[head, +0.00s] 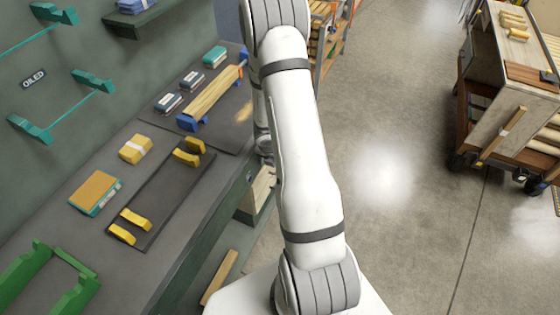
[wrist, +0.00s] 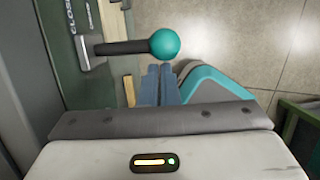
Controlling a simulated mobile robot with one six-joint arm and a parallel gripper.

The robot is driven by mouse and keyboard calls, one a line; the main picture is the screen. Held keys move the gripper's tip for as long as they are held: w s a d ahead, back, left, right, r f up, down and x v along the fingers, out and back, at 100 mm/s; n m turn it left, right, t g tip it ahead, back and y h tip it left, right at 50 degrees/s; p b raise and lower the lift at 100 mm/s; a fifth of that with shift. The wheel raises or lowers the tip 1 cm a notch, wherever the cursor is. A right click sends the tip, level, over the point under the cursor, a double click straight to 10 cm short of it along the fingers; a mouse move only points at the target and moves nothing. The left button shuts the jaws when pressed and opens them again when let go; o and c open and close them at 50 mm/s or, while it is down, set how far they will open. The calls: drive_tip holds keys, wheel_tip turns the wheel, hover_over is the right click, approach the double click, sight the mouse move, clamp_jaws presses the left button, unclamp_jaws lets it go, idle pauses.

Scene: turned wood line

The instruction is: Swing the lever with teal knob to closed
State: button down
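The lever's teal ball knob (wrist: 165,44) shows in the wrist view, at the right end of a dark lever arm (wrist: 122,47). The lever arm runs left to its mount on a green panel, where a plate with partly cut-off lettering, "CLOSE...", (wrist: 70,14) shows. My gripper (wrist: 160,70) has its two blue-grey fingers together, with nothing seen between them. Its fingertips are just below the knob in the picture; I cannot tell whether they touch it. The head view shows neither the lever nor my gripper; my arm fills its middle.
A teal curved-edged object (wrist: 208,78) lies right of the fingers, and a green-edged container (wrist: 300,130) at the lower right. In the head view, a grey bench (head: 60,215) with cradles and boxes runs along the left. A loaded cart (head: 500,110) stands right; the floor between is clear.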

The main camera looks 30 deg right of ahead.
drive_tip(key=s+a+r+p, duration=0.2)
drive_tip(key=a+r, duration=0.3)
drive_tip(key=r, duration=0.3)
drive_tip(key=shift+s+a+r, duration=0.15)
drive_tip(key=shift+a+r, duration=0.15)
drive_tip(key=shift+a, duration=0.05)
idle(0.6)
